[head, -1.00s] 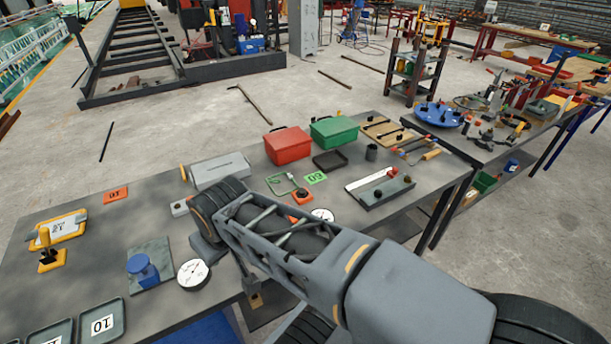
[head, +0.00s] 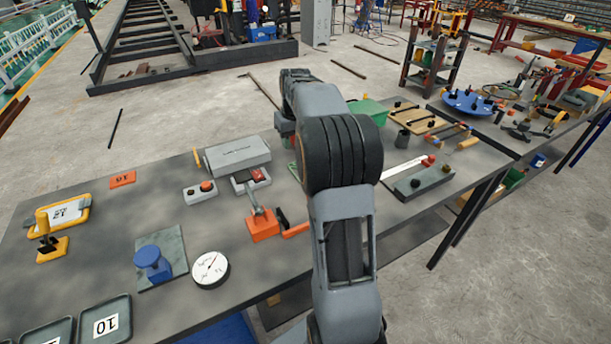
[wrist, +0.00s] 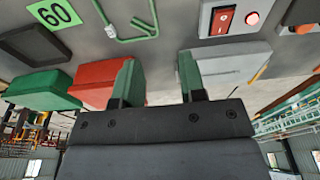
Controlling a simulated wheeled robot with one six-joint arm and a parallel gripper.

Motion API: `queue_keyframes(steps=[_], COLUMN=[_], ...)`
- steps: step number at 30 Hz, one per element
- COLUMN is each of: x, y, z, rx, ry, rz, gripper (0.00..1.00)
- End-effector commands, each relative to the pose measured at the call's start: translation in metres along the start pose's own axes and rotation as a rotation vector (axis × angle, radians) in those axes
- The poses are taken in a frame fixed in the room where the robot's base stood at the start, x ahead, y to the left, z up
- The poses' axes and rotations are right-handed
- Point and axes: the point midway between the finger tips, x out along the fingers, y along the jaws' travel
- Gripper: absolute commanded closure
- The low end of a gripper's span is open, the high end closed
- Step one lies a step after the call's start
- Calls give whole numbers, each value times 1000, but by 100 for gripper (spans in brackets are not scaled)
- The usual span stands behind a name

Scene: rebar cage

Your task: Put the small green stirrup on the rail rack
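The small green stirrup (wrist: 130,28), a bent thin green bar, lies on the grey table at the top of the wrist view. In the head view only a sliver of green (head: 293,171) shows beside my arm, which hides the rest. My gripper (wrist: 158,80) is open and empty, its two green-padded fingers apart. The stirrup lies beyond the fingertips, not between them. In the head view my gripper is hidden behind my arm. I cannot tell for sure which thing is the rail rack.
A red box (wrist: 108,83) and a green box (wrist: 45,88) stand near the fingers, with a grey case (wrist: 228,68) on the other side. A dial gauge (head: 210,269) lies near the front edge.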

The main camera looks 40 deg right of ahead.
Motion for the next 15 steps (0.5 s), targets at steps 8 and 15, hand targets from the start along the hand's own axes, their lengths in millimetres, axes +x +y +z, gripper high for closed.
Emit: queue_keyframes(steps=[8, 15], x=[49, 83], y=[10, 10], z=[-5, -5], rx=[3, 2], ry=[-13, -10], rz=[-4, -3], gripper=[62, 62])
